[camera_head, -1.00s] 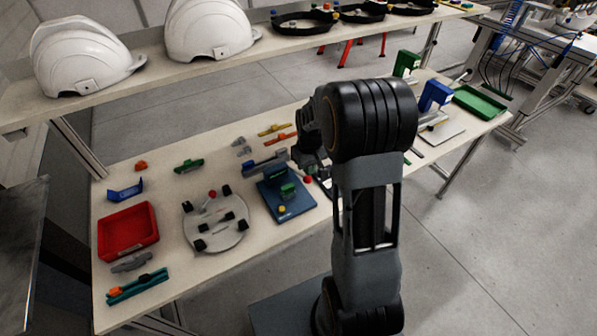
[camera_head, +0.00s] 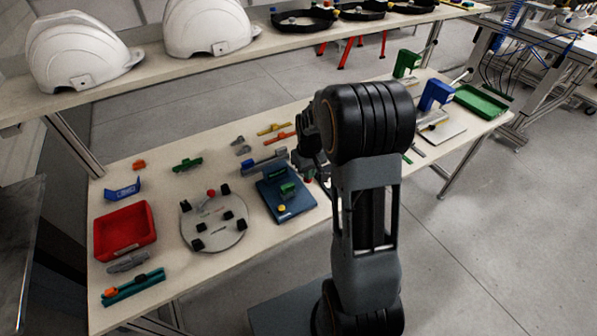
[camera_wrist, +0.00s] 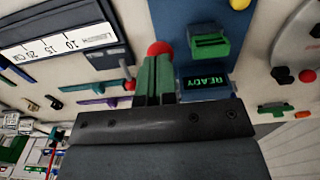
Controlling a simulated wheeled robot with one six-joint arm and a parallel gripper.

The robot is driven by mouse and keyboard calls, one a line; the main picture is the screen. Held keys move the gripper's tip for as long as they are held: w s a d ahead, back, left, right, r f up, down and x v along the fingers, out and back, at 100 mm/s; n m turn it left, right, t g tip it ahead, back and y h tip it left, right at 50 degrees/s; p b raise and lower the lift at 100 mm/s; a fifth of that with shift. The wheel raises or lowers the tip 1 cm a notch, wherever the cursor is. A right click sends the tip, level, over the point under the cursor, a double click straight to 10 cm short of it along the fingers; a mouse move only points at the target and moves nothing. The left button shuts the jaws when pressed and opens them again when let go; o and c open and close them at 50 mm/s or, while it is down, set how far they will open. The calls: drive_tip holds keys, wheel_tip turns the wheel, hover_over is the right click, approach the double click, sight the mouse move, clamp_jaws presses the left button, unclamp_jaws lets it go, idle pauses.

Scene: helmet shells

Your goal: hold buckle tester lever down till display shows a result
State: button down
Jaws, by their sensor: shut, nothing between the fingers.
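The buckle tester is a blue plate (camera_head: 293,209) on the bench with a green buckle block (camera_head: 288,188) and a yellow button (camera_head: 282,208). In the wrist view its blue base (camera_wrist: 205,12), green block (camera_wrist: 209,42) and display (camera_wrist: 208,82) show. The display reads READY in green letters. The lever's red ball knob (camera_wrist: 158,47) shows right at the tips of my gripper (camera_wrist: 156,62). The fingers are shut together and empty; whether they touch the knob I cannot tell. The lever's shaft is hidden. In the head view my arm hides most of the gripper.
A round grey fixture (camera_head: 229,233) with black clamps and a red tray (camera_head: 125,232) lie left of the tester. A scale with a ruler strip (camera_wrist: 68,38) shows in the wrist view. White helmets (camera_head: 75,52) stand on the shelf above.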

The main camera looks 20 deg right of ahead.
drive_tip(key=b, duration=0.5)
hover_over(308, 195)
drive_tip(key=shift+w+f, duration=0.15)
drive_tip(key=shift+f, duration=3.1)
drive_tip(key=shift+p, duration=0.35)
drive_tip(key=shift+w+r+p, duration=0.1)
drive_tip(key=shift+r+p, duration=3.85)
drive_tip(key=shift+r, duration=1.7)
drive_tip(key=s+a+r+t, duration=0.2)
drive_tip(key=s+a+r, duration=0.2)
drive_tip(key=s+r, duration=0.3)
drive_tip(key=s+a+r+m+t, duration=0.1)
drive_tip(key=s+a+r+t, duration=0.1)
drive_tip(key=s+a+r, duration=0.3)
drive_tip(key=s+r, duration=0.2)
drive_tip(key=s, duration=0.2)
drive_tip(key=shift+a+r+t, duration=0.15)
drive_tip(key=shift+r+t, duration=0.15)
